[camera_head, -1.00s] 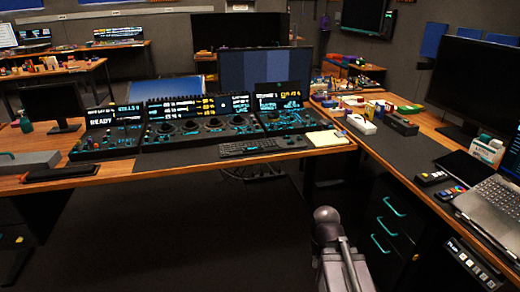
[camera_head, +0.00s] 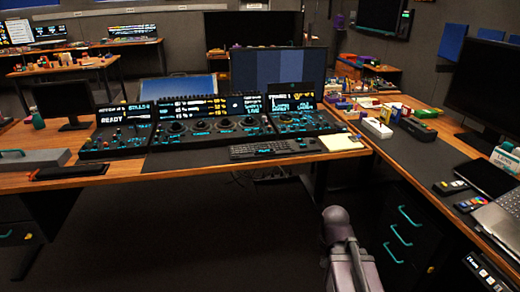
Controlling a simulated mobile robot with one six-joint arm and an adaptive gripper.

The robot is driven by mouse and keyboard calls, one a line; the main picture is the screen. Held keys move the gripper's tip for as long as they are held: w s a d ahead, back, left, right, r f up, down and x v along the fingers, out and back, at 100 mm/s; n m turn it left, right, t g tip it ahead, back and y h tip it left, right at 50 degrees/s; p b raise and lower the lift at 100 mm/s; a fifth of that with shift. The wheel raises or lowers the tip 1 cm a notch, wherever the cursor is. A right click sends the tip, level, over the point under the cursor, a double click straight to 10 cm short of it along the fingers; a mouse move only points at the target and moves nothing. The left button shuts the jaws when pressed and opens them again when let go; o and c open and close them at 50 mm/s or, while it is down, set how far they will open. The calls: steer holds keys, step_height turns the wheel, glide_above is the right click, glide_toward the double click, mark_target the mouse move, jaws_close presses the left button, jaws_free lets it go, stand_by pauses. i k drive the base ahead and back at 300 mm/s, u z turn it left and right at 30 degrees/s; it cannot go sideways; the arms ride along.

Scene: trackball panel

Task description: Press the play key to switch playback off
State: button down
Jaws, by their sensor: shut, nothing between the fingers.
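The dark control panel (camera_head: 208,141) stands on the wooden desk ahead, with several round trackballs or dials, teal-lit keys and raised displays. Its left module (camera_head: 113,142) has a screen reading "READY". Its right module (camera_head: 303,123) has a screen with yellow and white text. The play key is too small to tell apart from the other keys. Part of my arm shows at the bottom right of centre, well short of the panel. My gripper is not in view.
A keyboard (camera_head: 261,149) and a yellow notepad (camera_head: 341,142) lie at the desk's front edge. A grey case (camera_head: 33,160) is at the left. A side desk with a laptop (camera_head: 501,214) and drawers (camera_head: 399,227) bounds the right. The floor (camera_head: 215,235) before the desk is clear.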

mark_target(268, 152)
steer(key=i, duration=0.85)
steer(key=z, duration=0.05)
